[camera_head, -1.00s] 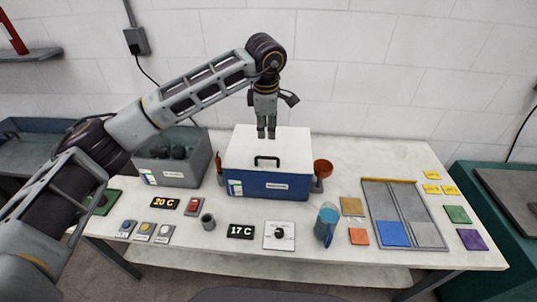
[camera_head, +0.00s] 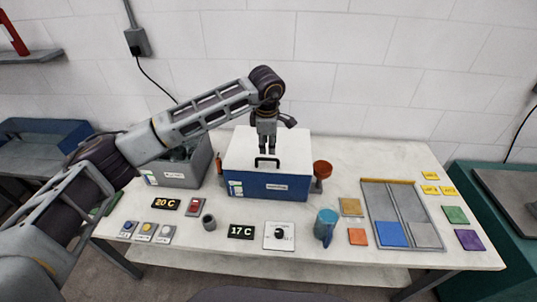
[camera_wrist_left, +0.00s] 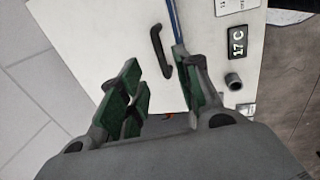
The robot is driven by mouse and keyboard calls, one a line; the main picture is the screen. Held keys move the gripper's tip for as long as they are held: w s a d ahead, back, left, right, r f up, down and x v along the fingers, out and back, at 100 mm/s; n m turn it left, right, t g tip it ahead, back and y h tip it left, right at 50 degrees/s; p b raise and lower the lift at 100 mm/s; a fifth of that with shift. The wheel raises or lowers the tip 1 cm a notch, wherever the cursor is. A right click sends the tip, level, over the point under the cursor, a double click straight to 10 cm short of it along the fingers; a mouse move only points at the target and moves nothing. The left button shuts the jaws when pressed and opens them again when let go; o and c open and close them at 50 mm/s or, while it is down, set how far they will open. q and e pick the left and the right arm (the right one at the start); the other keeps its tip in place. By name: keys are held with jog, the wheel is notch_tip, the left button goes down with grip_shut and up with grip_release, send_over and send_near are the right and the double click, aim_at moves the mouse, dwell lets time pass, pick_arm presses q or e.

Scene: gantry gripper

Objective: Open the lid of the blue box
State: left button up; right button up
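The blue box (camera_head: 262,188) stands at the back middle of the table with its white lid (camera_head: 243,149) shut. A black handle (camera_head: 267,162) sits on the lid near its front edge. My left gripper (camera_head: 265,147) points down just above the lid, behind and close to the handle. In the left wrist view, its green-padded fingers (camera_wrist_left: 160,92) are apart with nothing between them, and the handle (camera_wrist_left: 160,50) shows beyond the fingertips. I cannot tell the exact gap to the handle. My right gripper is not in view.
A grey bin (camera_head: 181,170) with dark items stands left of the box. An orange-red cup (camera_head: 322,169) is at the box's right side. A divided tray (camera_head: 413,240) lies right.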

aim_at(269, 159)
pick_arm(q)
jog(key=shift+w+f+p, duration=0.25)
jog(key=shift+f, duration=0.95)
jog(key=shift+w+f+p, duration=0.2)
jog(key=shift+f, duration=0.95)
jog(key=shift+w+f+p, duration=0.25)
jog(key=shift+f, duration=0.95)
jog(key=shift+c, duration=0.2)
grip_shut()
